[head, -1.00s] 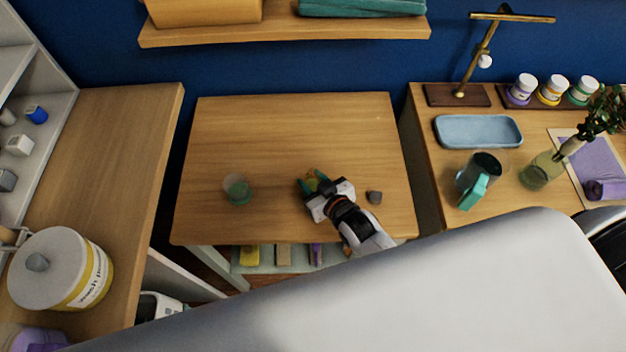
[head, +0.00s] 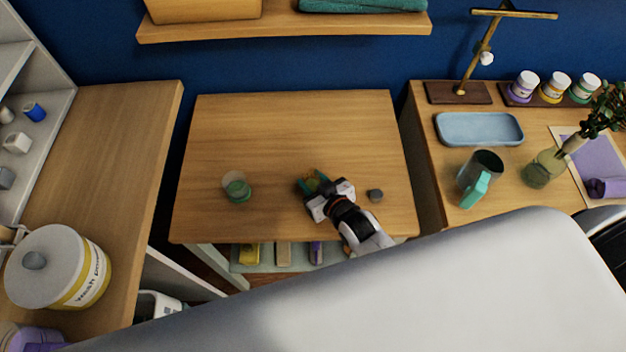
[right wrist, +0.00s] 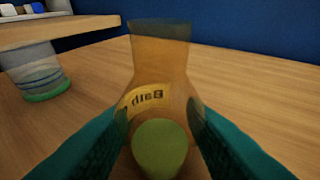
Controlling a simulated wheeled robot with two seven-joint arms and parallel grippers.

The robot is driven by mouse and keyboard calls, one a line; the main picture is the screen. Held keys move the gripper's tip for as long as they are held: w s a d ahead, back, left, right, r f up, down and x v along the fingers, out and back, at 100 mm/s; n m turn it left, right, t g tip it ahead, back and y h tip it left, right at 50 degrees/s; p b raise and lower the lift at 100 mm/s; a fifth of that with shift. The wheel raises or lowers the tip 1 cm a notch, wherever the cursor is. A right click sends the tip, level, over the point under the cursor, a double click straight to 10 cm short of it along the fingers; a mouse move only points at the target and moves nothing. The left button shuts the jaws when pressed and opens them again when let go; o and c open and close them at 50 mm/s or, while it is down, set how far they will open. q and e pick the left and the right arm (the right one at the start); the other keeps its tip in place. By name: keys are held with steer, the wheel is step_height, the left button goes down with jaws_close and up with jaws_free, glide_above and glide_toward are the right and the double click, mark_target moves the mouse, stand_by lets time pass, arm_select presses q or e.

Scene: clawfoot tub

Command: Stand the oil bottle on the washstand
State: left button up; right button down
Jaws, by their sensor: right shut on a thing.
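The oil bottle (right wrist: 160,65) is amber and see-through, with a yellow label, and fills the middle of the right wrist view. My right gripper (head: 315,187) is shut on it, with a teal finger on each side. In the head view only a small yellow-green part of the bottle shows between the fingers. It is over the front middle of the central wooden table (head: 290,130), which looks like the washstand. I cannot tell whether the bottle's base touches the wood. My left gripper is not in view.
The table's back half is clear.

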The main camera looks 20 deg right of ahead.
steer(key=c, duration=0.8)
jaws_free()
steer(key=c, duration=0.4)
steer(key=shift+o, duration=0.2)
steer(key=shift+s+r, duration=0.1)
steer(key=shift+p+v, duration=2.9)
steer(key=shift+v, duration=1.25)
